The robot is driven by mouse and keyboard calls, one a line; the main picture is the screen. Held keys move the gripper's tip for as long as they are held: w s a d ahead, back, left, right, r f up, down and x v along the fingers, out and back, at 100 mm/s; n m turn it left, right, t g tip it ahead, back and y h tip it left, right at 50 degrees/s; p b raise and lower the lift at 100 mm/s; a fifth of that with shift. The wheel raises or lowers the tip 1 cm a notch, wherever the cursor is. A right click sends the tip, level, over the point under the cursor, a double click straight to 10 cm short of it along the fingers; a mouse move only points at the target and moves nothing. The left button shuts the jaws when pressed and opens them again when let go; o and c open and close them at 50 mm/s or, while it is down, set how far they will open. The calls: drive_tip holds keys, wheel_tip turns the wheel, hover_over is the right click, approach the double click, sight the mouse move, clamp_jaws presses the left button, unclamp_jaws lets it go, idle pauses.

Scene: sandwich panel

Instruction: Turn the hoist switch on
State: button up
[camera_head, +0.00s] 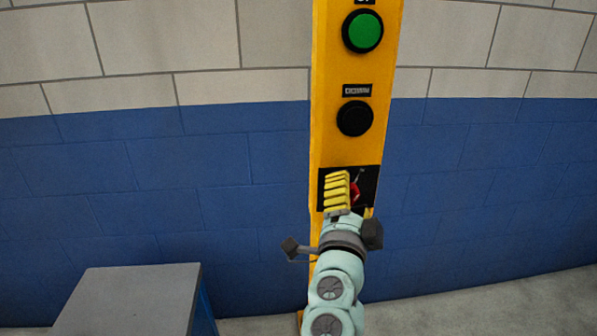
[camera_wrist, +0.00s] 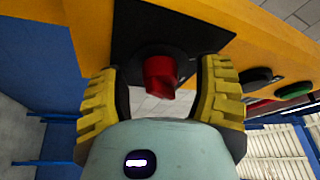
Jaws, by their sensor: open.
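The hoist switch is a red rotary knob (camera_wrist: 159,76) on a black square plate (camera_wrist: 140,30) low on the yellow panel. In the head view the red knob (camera_head: 354,193) is partly hidden behind my gripper (camera_head: 340,190). In the wrist view my gripper (camera_wrist: 160,92) is open, with one yellow ribbed finger on each side of the knob. Gaps show between the knob and both fingers. The switch's label markings cannot be read.
The yellow panel (camera_head: 344,140) stands against a blue and cream block wall. Above the switch are a black button (camera_head: 355,118) and a green button (camera_head: 362,31). A grey table (camera_head: 130,300) is at the lower left. Floor shows at the right.

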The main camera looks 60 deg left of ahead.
drive_tip(key=v, duration=1.2)
drive_tip(key=shift+s+r, duration=0.1)
drive_tip(key=shift+s, duration=0.05)
idle(0.6)
